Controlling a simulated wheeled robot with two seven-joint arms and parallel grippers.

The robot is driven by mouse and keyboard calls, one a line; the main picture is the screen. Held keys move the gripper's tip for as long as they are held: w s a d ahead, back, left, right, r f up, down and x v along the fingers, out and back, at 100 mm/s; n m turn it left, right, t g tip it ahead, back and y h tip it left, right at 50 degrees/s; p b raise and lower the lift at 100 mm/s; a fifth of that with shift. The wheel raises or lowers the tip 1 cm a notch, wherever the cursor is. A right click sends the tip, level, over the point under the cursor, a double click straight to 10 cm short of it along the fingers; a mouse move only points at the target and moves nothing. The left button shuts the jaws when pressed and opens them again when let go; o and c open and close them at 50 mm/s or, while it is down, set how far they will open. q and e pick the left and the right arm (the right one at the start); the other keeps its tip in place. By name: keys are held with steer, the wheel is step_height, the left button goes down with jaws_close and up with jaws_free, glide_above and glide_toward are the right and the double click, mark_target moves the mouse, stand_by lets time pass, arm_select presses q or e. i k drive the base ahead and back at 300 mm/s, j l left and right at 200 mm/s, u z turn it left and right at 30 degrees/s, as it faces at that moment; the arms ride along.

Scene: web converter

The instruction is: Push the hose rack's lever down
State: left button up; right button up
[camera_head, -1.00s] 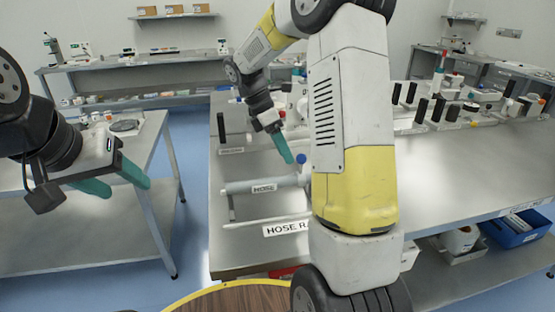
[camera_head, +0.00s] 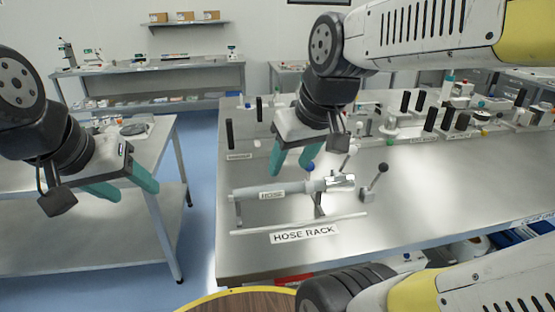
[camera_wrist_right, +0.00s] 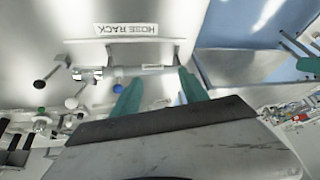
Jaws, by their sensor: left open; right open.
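The hose rack (camera_head: 272,192) lies along the near left part of the steel table, its HOSE RACK label (camera_head: 305,234) in front. A black-knobbed lever (camera_head: 375,181) stands tilted up at its right end; it also shows in the right wrist view (camera_wrist_right: 46,79). A blue knob (camera_head: 310,167) sits at the hose, also in the right wrist view (camera_wrist_right: 118,89). I cannot tell which is the rack's lever. My right gripper (camera_head: 292,162) is open and empty over the hose's far side, left of the black-knobbed lever.
Several upright black handles and fittings (camera_head: 430,118) stand farther back on the table. The bare steel (camera_head: 450,190) right of the lever is clear. A side table (camera_head: 160,150) stands at the left. A round wooden top with a yellow rim (camera_head: 240,303) is at the bottom.

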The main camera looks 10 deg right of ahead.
mark_target(383, 168)
steer(key=z, duration=1.5)
steer(key=i+l+z, duration=0.1)
steer(key=i+l, duration=0.3)
steer(key=l, duration=0.15)
